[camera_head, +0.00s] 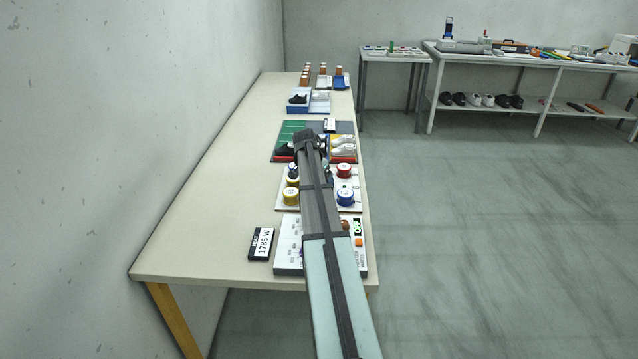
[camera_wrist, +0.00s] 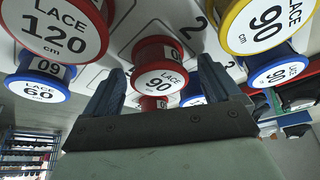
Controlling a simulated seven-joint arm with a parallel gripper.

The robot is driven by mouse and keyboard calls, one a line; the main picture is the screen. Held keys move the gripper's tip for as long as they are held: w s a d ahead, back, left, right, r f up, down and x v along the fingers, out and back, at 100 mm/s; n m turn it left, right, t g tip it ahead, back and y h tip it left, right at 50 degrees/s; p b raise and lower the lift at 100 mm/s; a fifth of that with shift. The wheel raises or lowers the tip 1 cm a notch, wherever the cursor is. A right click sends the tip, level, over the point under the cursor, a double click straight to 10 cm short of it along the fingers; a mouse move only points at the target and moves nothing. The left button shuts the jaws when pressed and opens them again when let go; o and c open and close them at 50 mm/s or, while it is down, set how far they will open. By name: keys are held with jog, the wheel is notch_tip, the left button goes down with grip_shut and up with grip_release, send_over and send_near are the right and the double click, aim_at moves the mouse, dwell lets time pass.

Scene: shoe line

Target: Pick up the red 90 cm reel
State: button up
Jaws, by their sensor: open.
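The red 90 cm reel (camera_wrist: 160,78), labelled "LACE 90", is in the middle of the wrist view. My gripper (camera_wrist: 160,78) is open, with one dark blue finger on each side of this reel in the picture. I cannot tell whether either finger touches it. In the head view my arm covers the middle of the reel board (camera_head: 358,205), and my fingertips cannot be made out. A red reel (camera_head: 344,171) shows right of my arm there, its label too small to read.
Close by in the wrist view are a red 120 cm reel (camera_wrist: 60,32), a blue 60 cm reel (camera_wrist: 38,90), a yellow 90 cm reel (camera_wrist: 262,26) and a blue 90 cm reel (camera_wrist: 280,74). The table's left side (camera_head: 215,190) is clear.

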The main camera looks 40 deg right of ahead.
jog(key=c, duration=1.1)
jog(key=shift+r, duration=0.15)
